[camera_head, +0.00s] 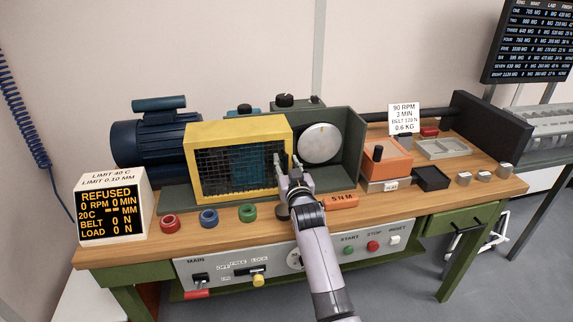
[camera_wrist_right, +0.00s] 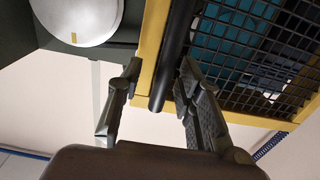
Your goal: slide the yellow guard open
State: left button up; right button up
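The yellow guard (camera_head: 205,129), a yellow frame with dark mesh, stands on the machine on the bench. It covers the left part, with blue parts behind the mesh. My right gripper (camera_head: 283,163) is at its right edge. In the right wrist view, the guard's yellow edge (camera_wrist_right: 149,40) carries a black bar handle (camera_wrist_right: 174,60). The open fingers of my right gripper (camera_wrist_right: 160,72) are on either side of this handle, with a visible gap on the left. Contact on the right finger is unclear. My left gripper is not in view.
A pale round disc (camera_head: 320,143) is uncovered right of the guard. A blue motor (camera_head: 155,140) stands at the left. A display box (camera_head: 112,208) reads REFUSED. Coloured rings lie along the front; an orange box (camera_head: 385,160) and small trays stand at the right.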

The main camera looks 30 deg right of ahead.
jog(key=v, duration=1.2)
jog(key=shift+f, duration=0.15)
